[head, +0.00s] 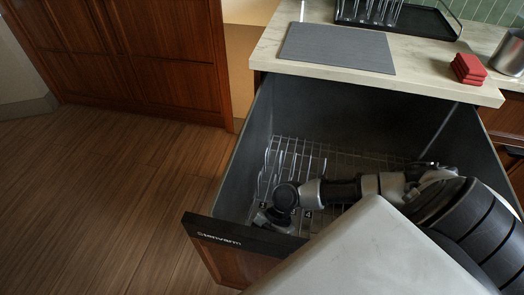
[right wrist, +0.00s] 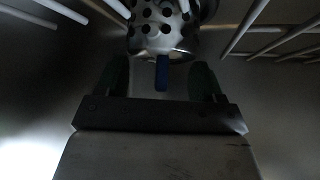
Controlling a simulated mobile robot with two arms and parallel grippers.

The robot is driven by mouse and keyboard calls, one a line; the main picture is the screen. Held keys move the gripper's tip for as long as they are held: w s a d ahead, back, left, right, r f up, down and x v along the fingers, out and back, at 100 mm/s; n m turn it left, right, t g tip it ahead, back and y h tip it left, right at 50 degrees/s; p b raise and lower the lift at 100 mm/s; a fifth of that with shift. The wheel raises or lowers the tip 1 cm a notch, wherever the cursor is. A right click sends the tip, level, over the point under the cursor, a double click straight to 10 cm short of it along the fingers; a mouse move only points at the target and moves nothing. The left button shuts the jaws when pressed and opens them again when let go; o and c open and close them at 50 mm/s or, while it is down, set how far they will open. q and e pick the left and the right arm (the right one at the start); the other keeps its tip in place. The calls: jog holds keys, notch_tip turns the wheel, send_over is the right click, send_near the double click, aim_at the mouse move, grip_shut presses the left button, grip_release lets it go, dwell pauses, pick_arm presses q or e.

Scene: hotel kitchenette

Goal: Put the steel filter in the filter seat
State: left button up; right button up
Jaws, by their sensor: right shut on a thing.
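The steel filter (right wrist: 158,38) is a shiny perforated cylinder at the top middle of the right wrist view, with a blue tab (right wrist: 161,77) pointing toward my palm. My right gripper (right wrist: 160,68) is shut on the filter, one dark finger on each side. In the head view my right arm reaches low into the open dishwasher drawer (head: 254,135), its wrist near the front left corner; the filter cannot be made out there. The filter seat cannot be made out in either view. My left gripper is not in view.
A wire rack (head: 300,150) with upright tines fills the drawer; its white wires (right wrist: 272,29) pass close on both sides of my right gripper. The drawer's front panel (head: 240,236) is near my wrist. The counter above holds a grey mat (head: 338,47) and red blocks (head: 468,68).

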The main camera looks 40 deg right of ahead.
jog(key=o, duration=1)
jog(key=shift+c, duration=0.2)
jog(key=v, duration=0.7)
jog(key=shift+d+r, duration=0.2)
jog(key=shift+r, duration=0.1)
jog(key=shift+w, duration=0.1)
